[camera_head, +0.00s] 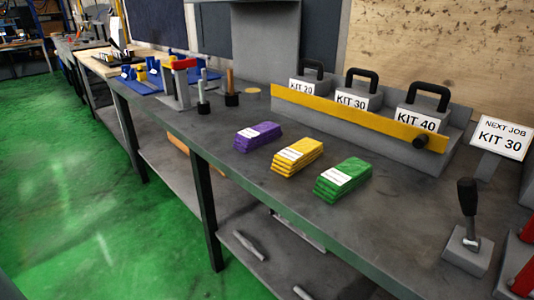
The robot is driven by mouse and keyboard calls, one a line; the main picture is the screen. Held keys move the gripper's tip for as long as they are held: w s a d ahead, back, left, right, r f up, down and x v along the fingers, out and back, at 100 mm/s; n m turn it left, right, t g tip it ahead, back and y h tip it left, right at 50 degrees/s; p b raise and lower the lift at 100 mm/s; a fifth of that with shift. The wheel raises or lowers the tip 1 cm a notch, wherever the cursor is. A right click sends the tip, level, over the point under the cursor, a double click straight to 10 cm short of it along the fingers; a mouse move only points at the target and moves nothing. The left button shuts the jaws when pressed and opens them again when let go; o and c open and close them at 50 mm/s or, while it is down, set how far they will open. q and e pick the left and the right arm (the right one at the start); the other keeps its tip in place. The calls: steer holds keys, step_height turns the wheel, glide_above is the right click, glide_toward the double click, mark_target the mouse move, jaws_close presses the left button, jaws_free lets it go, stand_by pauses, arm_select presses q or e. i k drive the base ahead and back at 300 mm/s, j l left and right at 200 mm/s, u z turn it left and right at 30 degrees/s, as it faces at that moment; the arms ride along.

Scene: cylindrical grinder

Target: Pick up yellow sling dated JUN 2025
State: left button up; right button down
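The yellow sling (297,157) is a folded stack on the grey workbench, with a white label on top. The label's text is too small to read, so I cannot tell its date. A purple folded sling (258,136) lies to its left and a green one (343,180) to its right, each with a white label. The three lie apart from one another. Neither of my grippers shows in the head view.
The grey workbench (240,177) is clear in front of the slings. Behind them, a yellow bar (345,117) crosses a rack with handled blocks marked KIT 20, KIT 30 and KIT 40. A NEXT JOB KIT 30 sign (502,137) and a black-handled lever (468,215) stand at right.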

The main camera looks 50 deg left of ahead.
mark_target(289, 161)
steer(key=u, duration=1.25)
steer(key=i+j, duration=0.1)
